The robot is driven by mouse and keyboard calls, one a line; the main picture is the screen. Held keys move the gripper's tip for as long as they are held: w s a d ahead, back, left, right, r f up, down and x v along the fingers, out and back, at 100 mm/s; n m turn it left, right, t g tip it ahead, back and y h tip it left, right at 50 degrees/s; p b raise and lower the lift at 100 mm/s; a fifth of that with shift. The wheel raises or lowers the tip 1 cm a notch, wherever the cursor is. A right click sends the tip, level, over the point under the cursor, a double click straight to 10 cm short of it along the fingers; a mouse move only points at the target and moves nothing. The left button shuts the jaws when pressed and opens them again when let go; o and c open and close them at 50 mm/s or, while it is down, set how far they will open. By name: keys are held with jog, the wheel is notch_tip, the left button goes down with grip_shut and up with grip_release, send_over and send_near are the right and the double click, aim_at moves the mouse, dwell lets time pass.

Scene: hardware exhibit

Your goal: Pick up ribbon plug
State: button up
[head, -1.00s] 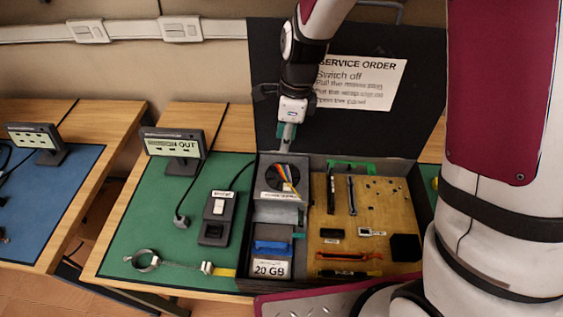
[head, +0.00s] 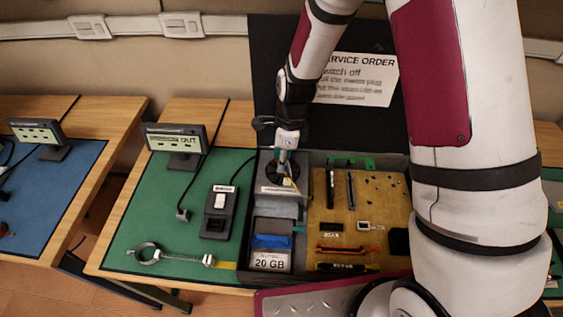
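The open dark case (head: 243,262) holds a power unit with a round fan opening at its upper left. A multi-coloured ribbon (head: 295,184) shows as a small strip over the fan; most of it and its plug end are hidden behind my gripper. My gripper (head: 284,158) points down right above the fan and ribbon, at the back left of the case. Its fingertips are small and overlap the dark fan, so I cannot tell whether they are open, shut or touching the plug.
A gold circuit board (head: 345,215) fills the case's right side, and a blue-handled 20 GB drive (head: 272,242) its front left. The lid (head: 265,75) stands upright behind. On the green mat (head: 150,220) are a switch box (head: 218,212), a wrist strap (head: 175,256) and a small display (head: 176,140).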

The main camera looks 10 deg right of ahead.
grip_shut()
